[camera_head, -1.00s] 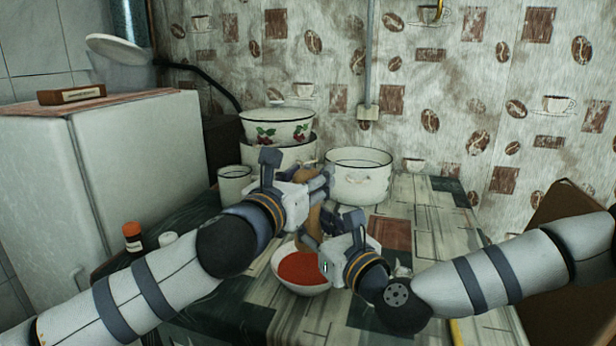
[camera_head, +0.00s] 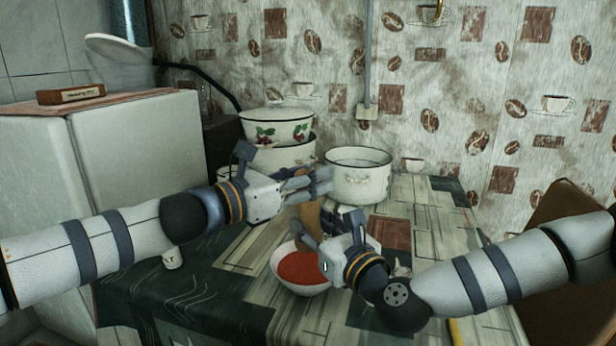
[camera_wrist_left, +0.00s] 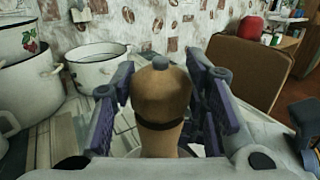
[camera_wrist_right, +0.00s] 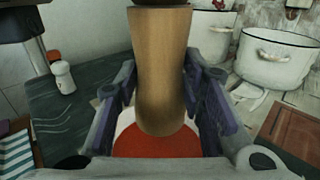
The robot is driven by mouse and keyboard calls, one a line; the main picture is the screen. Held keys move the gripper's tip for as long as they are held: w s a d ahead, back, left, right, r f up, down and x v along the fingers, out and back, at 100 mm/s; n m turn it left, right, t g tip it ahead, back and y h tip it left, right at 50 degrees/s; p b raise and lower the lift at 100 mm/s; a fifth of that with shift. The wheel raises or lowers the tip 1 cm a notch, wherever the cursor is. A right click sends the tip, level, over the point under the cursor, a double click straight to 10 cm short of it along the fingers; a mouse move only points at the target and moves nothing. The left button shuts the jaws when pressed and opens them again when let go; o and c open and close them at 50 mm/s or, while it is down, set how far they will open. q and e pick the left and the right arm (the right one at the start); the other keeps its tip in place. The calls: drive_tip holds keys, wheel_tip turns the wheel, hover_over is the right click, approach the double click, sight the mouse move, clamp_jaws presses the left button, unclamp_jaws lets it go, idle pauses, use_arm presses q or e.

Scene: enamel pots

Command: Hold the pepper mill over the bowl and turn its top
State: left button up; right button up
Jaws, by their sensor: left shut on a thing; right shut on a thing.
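The wooden pepper mill (camera_head: 308,219) stands upright above the white bowl (camera_head: 303,290), partly hidden by my grippers in the head view. The bowl holds something red. My left gripper (camera_head: 318,183) is shut on the mill's rounded top; the left wrist view shows this top (camera_wrist_left: 161,95) with a small knob, between the fingers. My right gripper (camera_head: 322,226) is shut on the body lower down; the right wrist view shows the body (camera_wrist_right: 160,70) between the fingers, with the bowl's red contents (camera_wrist_right: 158,146) beneath.
A white pot (camera_head: 358,182) stands behind the grippers. A cherry-patterned pot (camera_head: 276,126) sits stacked on another pot (camera_head: 285,154) to its left. A white shaker (camera_wrist_right: 63,77) stands on the table. A brown chair back (camera_head: 565,245) is at the right. The table's right part is fairly clear.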

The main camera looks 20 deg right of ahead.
use_arm(q)
drive_tip(key=shift+w+f+m+g+h, duration=0.15)
drive_tip(key=shift+m+g+h, duration=0.35)
drive_tip(key=shift+m+g, duration=0.75)
drive_tip(key=shift+g, duration=0.35)
drive_tip(key=shift+a+g, duration=0.1)
drive_tip(key=shift+g, duration=0.2)
drive_tip(key=o, duration=1.2)
drive_tip(key=shift+c, duration=0.2)
drive_tip(key=shift+a, duration=0.1)
drive_tip(key=s+a, duration=0.2)
drive_tip(key=a, duration=0.9)
drive_tip(key=shift+s+a, duration=0.15)
drive_tip(key=shift+a, duration=0.15)
drive_tip(key=shift+o, duration=0.2)
